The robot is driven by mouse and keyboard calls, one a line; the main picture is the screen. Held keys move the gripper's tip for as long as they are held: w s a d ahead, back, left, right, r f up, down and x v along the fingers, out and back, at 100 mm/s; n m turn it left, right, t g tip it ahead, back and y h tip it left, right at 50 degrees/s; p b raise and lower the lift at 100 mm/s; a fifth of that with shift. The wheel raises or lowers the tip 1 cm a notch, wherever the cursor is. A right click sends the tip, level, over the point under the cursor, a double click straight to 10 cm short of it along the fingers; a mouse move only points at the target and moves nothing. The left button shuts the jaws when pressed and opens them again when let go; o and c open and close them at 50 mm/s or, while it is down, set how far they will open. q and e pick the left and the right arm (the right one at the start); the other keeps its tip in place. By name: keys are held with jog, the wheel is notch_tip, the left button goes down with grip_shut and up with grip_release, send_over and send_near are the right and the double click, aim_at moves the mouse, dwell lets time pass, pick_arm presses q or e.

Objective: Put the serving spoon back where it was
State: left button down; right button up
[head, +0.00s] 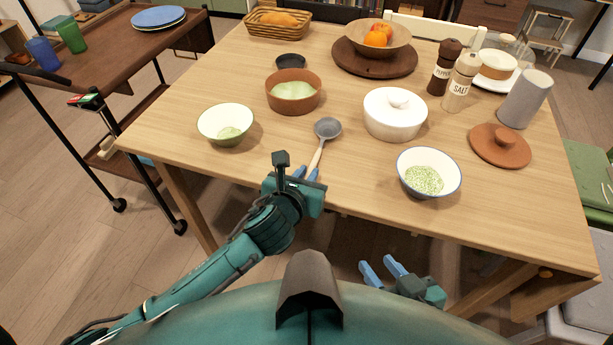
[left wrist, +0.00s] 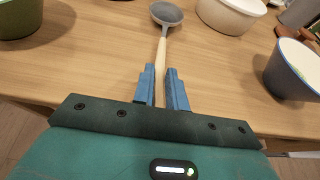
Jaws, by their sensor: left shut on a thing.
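The serving spoon has a grey round head (head: 327,127) and a pale wooden handle. It lies at the front of the wooden table, head pointing away from me. My left gripper (head: 306,174) is shut on the handle near its end, at the table's front edge. In the left wrist view the handle of the serving spoon (left wrist: 161,55) runs between the two blue fingers of my left gripper (left wrist: 162,88). Whether the spoon touches the tabletop is hard to tell. My right gripper (head: 382,270) is open and empty, low in front of the table.
A terracotta lid (head: 500,145) lies at right. The table (head: 180,100) is clear at its left front. A trolley (head: 110,50) stands left.

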pick_arm(q)
jog(key=c, duration=1.4)
grip_release()
jog(key=shift+f, duration=0.1)
jog(key=shift+r, duration=0.2)
jog(key=p+v, duration=0.2)
jog(key=v, duration=1)
